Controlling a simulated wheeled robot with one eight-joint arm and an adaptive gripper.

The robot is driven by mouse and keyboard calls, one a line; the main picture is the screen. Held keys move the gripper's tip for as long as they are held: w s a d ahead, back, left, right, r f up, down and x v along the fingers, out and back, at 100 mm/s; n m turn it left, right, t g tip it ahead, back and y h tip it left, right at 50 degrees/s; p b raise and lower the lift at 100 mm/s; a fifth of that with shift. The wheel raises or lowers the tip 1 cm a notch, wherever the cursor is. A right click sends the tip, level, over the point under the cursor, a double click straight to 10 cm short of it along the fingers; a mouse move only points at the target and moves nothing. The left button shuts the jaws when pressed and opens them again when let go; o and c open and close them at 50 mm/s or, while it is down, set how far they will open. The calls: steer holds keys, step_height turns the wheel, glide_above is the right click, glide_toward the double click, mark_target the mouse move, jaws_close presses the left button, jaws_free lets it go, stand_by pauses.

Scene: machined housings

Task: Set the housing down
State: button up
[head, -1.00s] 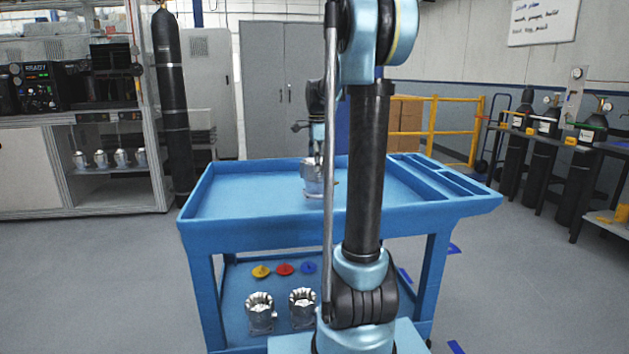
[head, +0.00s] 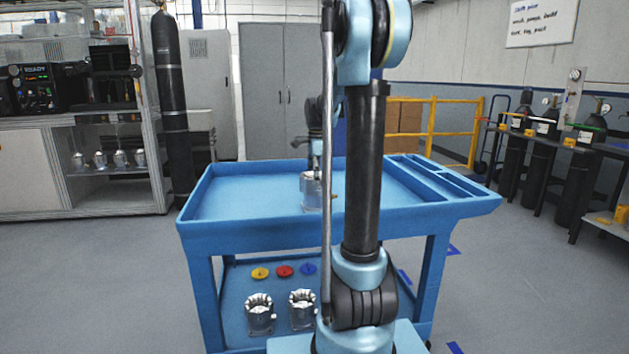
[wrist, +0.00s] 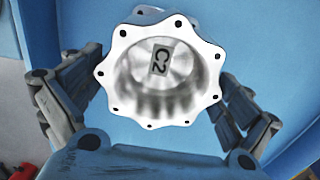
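The housing (wrist: 160,75) is a silver, cup-shaped part with a scalloped, holed flange and a "C2" label inside. In the head view the housing (head: 311,192) is upright over the left-middle of the blue cart's top tray (head: 240,200). My gripper (wrist: 155,100) has one finger at each side of the housing, the finger ends partly hidden under the flange, and appears shut on it. In the head view my arm partly covers my gripper (head: 316,165). I cannot tell for sure whether the housing's base touches the tray.
Two similar housings (head: 260,314) and yellow, red and blue discs (head: 285,271) lie on the cart's lower shelf. The top tray is otherwise bare, with a raised rim and narrow compartments (head: 440,177) at right. More housings (head: 120,158) stand on a shelf at left.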

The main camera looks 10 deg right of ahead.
stand_by(0.3)
step_height(320, 180, up, 12)
stand_by(0.6)
steer(key=s+f+n+t, duration=0.1)
steer(key=s+f+n, duration=0.35)
steer(key=s, duration=0.55)
steer(key=s+f+n, duration=0.4)
steer(key=s+n, duration=0.1)
steer(key=s, duration=0.5)
steer(key=s+a+f+n+t, duration=0.1)
steer(key=s+f+n, duration=0.7)
steer(key=s+f, duration=0.7)
steer(key=shift+f+n, duration=0.35)
steer(key=shift+f, duration=0.45)
steer(key=shift+w+f, duration=0.2)
steer(key=shift+w, duration=0.2)
